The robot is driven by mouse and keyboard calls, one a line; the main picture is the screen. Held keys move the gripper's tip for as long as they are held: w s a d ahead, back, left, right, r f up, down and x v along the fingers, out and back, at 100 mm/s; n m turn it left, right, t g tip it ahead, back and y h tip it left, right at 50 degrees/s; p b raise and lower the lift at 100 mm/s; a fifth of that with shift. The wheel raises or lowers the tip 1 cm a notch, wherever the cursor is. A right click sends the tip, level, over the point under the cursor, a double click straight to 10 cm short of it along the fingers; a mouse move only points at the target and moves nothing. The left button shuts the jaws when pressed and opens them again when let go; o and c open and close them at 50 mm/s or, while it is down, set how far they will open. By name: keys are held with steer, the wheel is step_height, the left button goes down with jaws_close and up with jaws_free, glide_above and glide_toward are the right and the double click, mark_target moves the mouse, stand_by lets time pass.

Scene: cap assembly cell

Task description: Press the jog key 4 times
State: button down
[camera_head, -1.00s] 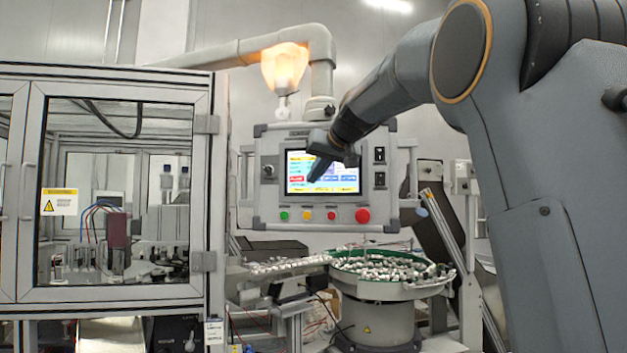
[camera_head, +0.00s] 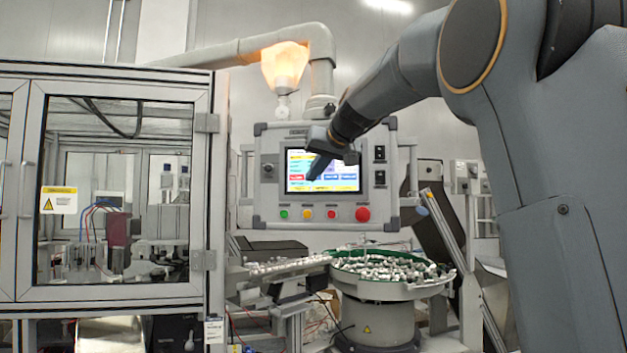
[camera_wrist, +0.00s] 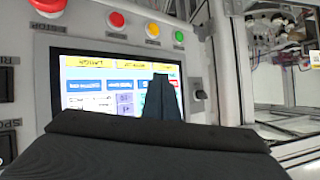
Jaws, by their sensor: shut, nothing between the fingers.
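The control panel's lit touch screen (camera_head: 347,172) carries a red key (camera_head: 296,178), blue keys (camera_head: 347,178) in the same row and yellow keys along its lower edge. The lettering is too small to tell which key is the jog key. My gripper (camera_head: 313,179) is shut and empty, its fingertips in front of the screen just right of the red key. In the wrist view the panel appears upside down, and my gripper's fingertips (camera_wrist: 160,77) overlap the screen near the row of blue keys (camera_wrist: 120,85). I cannot tell whether the tips touch the glass.
Below the screen are a green button (camera_head: 284,214), a yellow one (camera_head: 307,214), a small red one (camera_head: 331,214) and a large red button (camera_head: 362,214). A feeder bowl (camera_head: 385,289) with parts stands below. A glazed enclosure (camera_head: 105,296) is at left.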

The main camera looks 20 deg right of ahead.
steer(key=shift+s+a+b, duration=0.3)
steer(key=shift+s+a, duration=0.1)
steer(key=shift+s, duration=0.35)
steer(key=shift+s+a+b, duration=0.35)
steer(key=shift+s, duration=0.35)
steer(key=shift+s+a+b, duration=0.3)
steer(key=shift+s+a, duration=0.1)
steer(key=shift+s, duration=0.35)
stand_by(3.3)
steer(key=s+m, duration=0.1)
steer(key=m, duration=0.5)
steer(key=s+a+m+p, duration=0.1)
steer(key=m, duration=0.5)
steer(key=s+m+p, duration=0.1)
steer(key=m, duration=0.5)
steer(key=shift+s+a+f+m+t+y, duration=0.1)
steer(key=shift+s+a+m+t+y, duration=0.15)
steer(key=shift+a+m+t+y, duration=0.05)
steer(key=shift+w, duration=0.15)
steer(key=w+d, duration=0.4)
steer(key=w, duration=0.3)
steer(key=shift+w+p, duration=0.3)
steer(key=shift+p, duration=0.15)
